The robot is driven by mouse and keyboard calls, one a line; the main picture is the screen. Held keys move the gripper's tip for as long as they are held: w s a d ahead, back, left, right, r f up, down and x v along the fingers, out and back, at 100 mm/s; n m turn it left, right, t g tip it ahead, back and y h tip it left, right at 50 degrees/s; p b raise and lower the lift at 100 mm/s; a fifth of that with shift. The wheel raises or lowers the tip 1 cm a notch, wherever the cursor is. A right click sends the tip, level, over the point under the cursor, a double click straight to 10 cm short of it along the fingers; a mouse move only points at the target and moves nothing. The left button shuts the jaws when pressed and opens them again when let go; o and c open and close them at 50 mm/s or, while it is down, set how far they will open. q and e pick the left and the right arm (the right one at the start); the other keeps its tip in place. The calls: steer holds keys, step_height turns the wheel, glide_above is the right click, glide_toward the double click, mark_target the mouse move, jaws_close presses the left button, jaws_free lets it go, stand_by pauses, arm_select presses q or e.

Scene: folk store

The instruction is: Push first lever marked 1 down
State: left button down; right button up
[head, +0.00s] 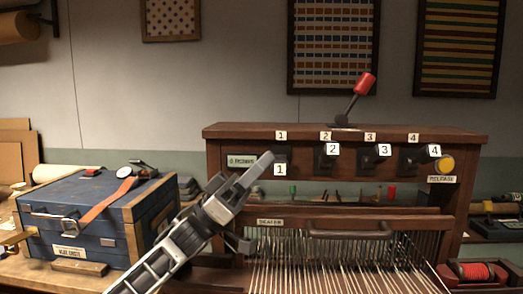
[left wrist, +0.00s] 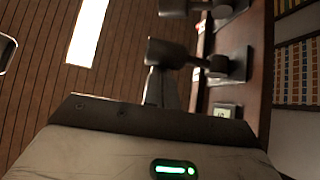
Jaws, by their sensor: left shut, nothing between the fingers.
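The dark wooden loom frame (head: 345,133) carries a row of black levers with white number tags. The first lever's tag marked 1 (head: 280,170) shows on the front, under an upper tag 1 on the beam; the lever itself is partly hidden by my gripper. My left gripper (head: 266,160) is shut and empty, its tips right beside that tag at its left. I cannot tell whether they touch. In the left wrist view a dark lever (left wrist: 172,53) stands just beyond the fingers (left wrist: 160,88); its number is unreadable. My right gripper is not in view.
Levers 2 (head: 322,157), 3 (head: 371,156) and 4 (head: 412,159) stand to the right, beside a yellow knob (head: 445,164). A red-tipped lever (head: 364,85) rises above the beam. Loom threads (head: 330,262) lie below. A blue case (head: 85,208) stands left.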

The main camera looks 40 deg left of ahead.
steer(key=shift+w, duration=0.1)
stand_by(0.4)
